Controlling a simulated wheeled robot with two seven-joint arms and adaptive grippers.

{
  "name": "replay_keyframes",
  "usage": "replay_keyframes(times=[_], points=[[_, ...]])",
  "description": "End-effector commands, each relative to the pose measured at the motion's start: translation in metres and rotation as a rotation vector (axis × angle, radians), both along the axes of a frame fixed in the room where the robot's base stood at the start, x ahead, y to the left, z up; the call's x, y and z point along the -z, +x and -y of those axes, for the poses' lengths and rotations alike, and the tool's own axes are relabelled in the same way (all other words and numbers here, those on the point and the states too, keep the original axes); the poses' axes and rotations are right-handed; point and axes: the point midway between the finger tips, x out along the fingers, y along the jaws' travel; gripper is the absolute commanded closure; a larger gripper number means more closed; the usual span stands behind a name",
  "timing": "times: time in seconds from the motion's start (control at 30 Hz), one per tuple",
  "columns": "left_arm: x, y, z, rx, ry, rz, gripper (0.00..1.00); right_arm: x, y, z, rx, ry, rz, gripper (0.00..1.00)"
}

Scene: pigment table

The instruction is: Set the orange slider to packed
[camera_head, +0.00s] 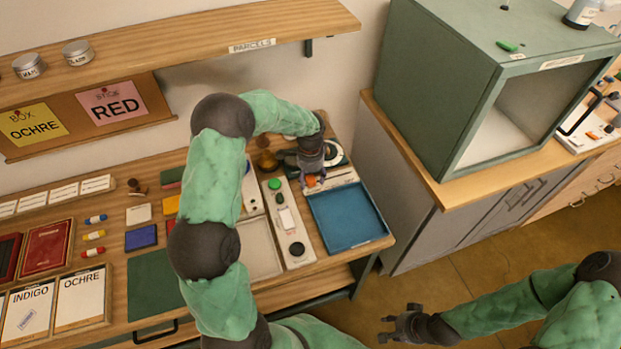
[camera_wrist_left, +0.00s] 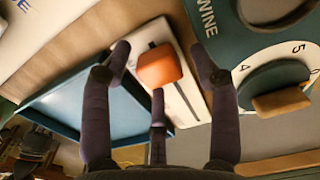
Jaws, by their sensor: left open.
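The orange slider knob (camera_wrist_left: 158,66) sits on a white plate (camera_wrist_left: 180,88) with a dark slot, in the left wrist view. The knob also shows in the head view (camera_head: 311,181), just below my left gripper. My left gripper (camera_wrist_left: 160,54) is open, with its dark fingers spread around the knob: one on each side and a third nearer the camera. I cannot tell whether any finger touches the knob. The position labels on the plate are not readable. My right gripper (camera_head: 398,326) is open and empty, over the floor at the lower right in the head view.
A blue tray (camera_head: 347,218) lies in front of the slider plate. A green dial panel (camera_wrist_left: 228,40) with a numbered knob lies beside it. A white panel with a green button (camera_head: 274,184) stands to the left. A green cabinet (camera_head: 430,95) stands at the right.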

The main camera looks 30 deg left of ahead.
Motion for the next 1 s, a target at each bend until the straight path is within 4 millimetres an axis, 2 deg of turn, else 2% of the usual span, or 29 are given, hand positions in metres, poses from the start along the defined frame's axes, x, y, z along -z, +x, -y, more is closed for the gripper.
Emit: replay_keyframes(times=[0.27,0.5,0.7,1.0], points=[[0.001,0.000,0.000,0.000,0.000,0.000,0.39,0.000,0.000,0.000,0.000,0.000,0.000,0.60],[0.001,0.000,0.000,0.001,0.000,0.000,1.00,0.000,0.000,0.000,0.000,0.000,0.000,0.60],[0.001,0.003,0.004,0.002,-0.001,-0.002,1.00,-0.001,0.000,0.000,0.000,0.000,0.000,0.60],[0.002,0.042,0.037,0.004,0.000,-0.003,1.00,-0.008,0.000,0.000,0.000,0.000,0.000,0.60]])
